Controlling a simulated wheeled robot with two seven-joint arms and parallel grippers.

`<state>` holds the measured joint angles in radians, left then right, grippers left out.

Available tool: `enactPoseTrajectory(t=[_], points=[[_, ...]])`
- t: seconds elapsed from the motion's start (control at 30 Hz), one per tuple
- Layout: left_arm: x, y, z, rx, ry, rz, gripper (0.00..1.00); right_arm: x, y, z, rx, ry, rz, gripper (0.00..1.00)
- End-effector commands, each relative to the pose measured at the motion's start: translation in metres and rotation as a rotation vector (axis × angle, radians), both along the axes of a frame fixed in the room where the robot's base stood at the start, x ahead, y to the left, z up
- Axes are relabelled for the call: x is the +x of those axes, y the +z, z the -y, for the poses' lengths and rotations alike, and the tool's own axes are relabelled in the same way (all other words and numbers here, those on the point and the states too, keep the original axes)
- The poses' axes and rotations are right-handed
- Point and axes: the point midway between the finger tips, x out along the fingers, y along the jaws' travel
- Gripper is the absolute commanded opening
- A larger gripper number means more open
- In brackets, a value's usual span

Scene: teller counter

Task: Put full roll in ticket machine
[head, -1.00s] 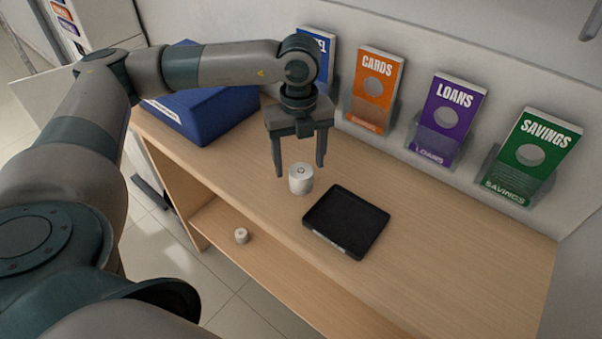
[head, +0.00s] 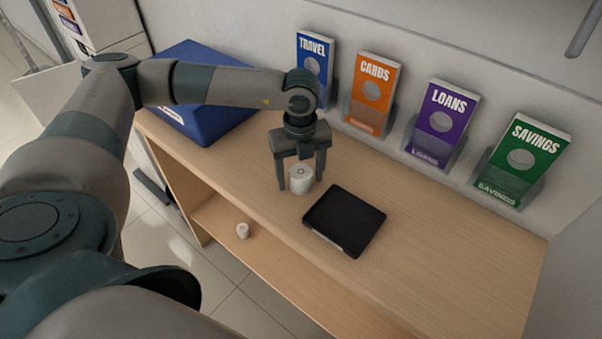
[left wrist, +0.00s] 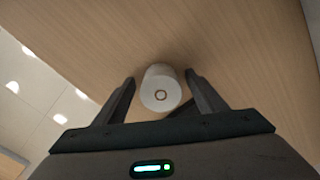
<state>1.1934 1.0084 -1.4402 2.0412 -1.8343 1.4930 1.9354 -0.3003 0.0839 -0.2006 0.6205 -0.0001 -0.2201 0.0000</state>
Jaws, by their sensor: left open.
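A large white paper roll (head: 301,180) stands upright on the wooden counter. It also shows in the left wrist view (left wrist: 160,88), between the finger ends. My left gripper (head: 301,187) points down over the roll, open, with one finger on each side of it. In the left wrist view a gap shows between the roll and the fingers. My right gripper is not in view.
A black tray (head: 345,221) lies just right of the roll. Leaflet holders marked travel (head: 313,70), cards (head: 371,92), loans (head: 441,123) and savings (head: 522,160) line the back wall. The counter's right part (head: 450,250) is clear.

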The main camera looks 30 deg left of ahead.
Motion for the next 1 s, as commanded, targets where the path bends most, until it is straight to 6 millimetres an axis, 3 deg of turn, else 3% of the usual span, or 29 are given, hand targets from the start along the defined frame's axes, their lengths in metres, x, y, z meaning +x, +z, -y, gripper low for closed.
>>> enactPoseTrajectory(t=[0.5,0.7,1.0], points=[[0.0002,-0.0029,0.0003,-0.001,-0.001,0.001,0.65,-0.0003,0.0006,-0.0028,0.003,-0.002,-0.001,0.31],[0.0002,-0.0028,0.0003,-0.001,0.000,0.001,0.18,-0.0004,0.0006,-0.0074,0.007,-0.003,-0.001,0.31],[0.0005,-0.0022,0.0002,0.000,0.000,0.002,0.15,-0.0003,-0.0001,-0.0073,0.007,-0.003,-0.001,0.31]])
